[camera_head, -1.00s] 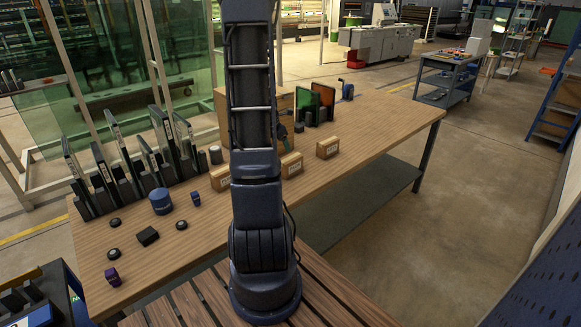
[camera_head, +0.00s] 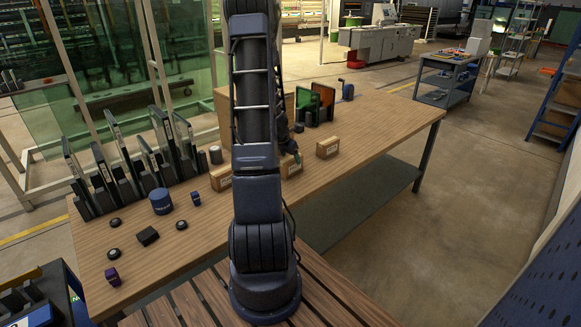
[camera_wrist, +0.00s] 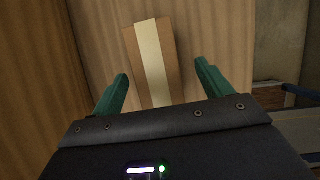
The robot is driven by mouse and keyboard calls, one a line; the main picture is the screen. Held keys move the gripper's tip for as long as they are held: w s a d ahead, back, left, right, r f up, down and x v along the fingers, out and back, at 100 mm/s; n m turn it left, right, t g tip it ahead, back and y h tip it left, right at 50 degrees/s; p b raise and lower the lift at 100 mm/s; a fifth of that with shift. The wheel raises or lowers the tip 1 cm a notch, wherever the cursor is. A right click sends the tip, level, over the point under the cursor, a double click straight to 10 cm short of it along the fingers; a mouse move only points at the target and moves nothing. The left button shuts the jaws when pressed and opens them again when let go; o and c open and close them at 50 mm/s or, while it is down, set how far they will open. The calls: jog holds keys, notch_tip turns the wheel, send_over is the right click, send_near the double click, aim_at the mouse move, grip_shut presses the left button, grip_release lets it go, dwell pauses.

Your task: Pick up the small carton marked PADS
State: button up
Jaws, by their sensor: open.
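Three small brown cartons stand on the wooden bench: a left one (camera_head: 221,178), a middle one (camera_head: 288,172) and a right one (camera_head: 328,147). Their print is too small to read, so I cannot tell which is marked PADS. My gripper (camera_head: 295,155) is at the middle carton and partly covers it. In the wrist view, my gripper (camera_wrist: 161,75) is open, with green fingers apart. A brown carton with a pale tape strip (camera_wrist: 150,55) lies ahead between the fingertips, slightly tilted in the picture. I see no contact.
A large wooden box (camera_head: 222,112) stands behind my arm. Green and orange panels (camera_head: 322,98) are behind the cartons. A dark rack (camera_head: 130,165), a blue round container (camera_head: 161,201) and small dark items are at the left. The bench's right end (camera_head: 405,112) is clear.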

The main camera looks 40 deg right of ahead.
jog(key=shift+w+x, duration=0.2)
jog(key=shift+x, duration=2.1)
jog(key=shift+a+f, duration=0.15)
jog(key=shift+f, duration=0.15)
jog(key=c, duration=1.2)
jog(key=shift+r, duration=0.15)
